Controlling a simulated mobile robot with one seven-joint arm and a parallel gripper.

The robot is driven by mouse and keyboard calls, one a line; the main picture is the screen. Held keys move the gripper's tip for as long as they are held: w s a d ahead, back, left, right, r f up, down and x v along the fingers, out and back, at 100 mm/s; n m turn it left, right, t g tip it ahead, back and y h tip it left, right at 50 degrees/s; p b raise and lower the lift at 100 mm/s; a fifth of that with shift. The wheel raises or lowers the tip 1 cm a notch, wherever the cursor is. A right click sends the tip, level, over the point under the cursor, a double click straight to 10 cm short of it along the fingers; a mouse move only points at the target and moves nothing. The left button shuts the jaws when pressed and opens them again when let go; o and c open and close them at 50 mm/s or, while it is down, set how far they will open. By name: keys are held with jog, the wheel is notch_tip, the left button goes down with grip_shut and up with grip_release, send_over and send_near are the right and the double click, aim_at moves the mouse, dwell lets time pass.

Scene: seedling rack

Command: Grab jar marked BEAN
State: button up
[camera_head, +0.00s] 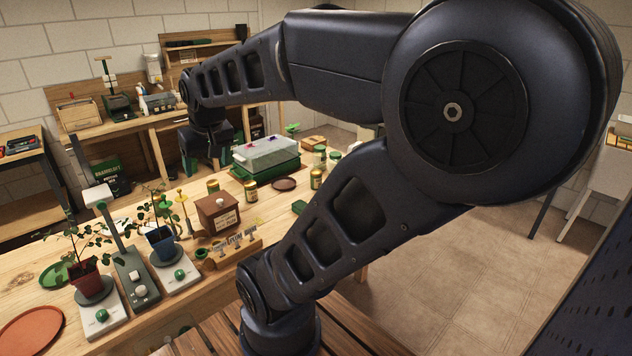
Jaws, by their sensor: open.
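Several small jars with yellowish labels or lids stand on the wooden table (190,300). One jar (251,190) is in front of the clear-lidded green tray, and another jar (213,186) is to its left. A jar (316,179) stands to the right of the brown saucer, with further jars (319,156) behind it. The lettering is too small to read, so I cannot tell which one is marked BEAN. My gripper (205,168) is open and points down above the far left part of the table, behind the jars. It appears apart from them.
A clear-lidded green tray (265,166) stands right of my gripper. A brown saucer (284,184) and brown box (218,213) are nearby. Potted plants, one in a red pot (87,278) and one in a blue pot (161,241), stand at the left front. My arm hides the right side.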

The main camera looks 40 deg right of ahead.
jog(key=w+d+f+m+h, duration=0.1)
jog(key=w+d+f+m, duration=0.1)
jog(key=w+d, duration=0.95)
jog(key=m+h, duration=0.3)
jog(key=m, duration=0.4)
send_over(317, 173)
jog(key=s+a, duration=0.2)
jog(key=a, duration=0.1)
notch_tip(317, 173, down, 26)
jog(key=shift+s+d+f, duration=0.1)
jog(key=shift+d+f, duration=0.5)
jog(key=shift+f, duration=0.1)
jog(key=x, duration=0.4)
jog(key=shift+d+f, duration=0.1)
jog(key=shift+f, duration=0.05)
jog(key=shift+w+r+x, duration=0.1)
jog(key=shift+w+x, duration=0.05)
jog(key=shift+x, duration=0.8)
jog(key=shift+w+r+x, duration=0.1)
jog(key=shift+w+x, duration=0.05)
jog(key=shift+x, duration=0.8)
jog(key=shift+w+x, duration=0.2)
jog(key=shift+x, duration=0.75)
jog(key=shift+s, duration=0.1)
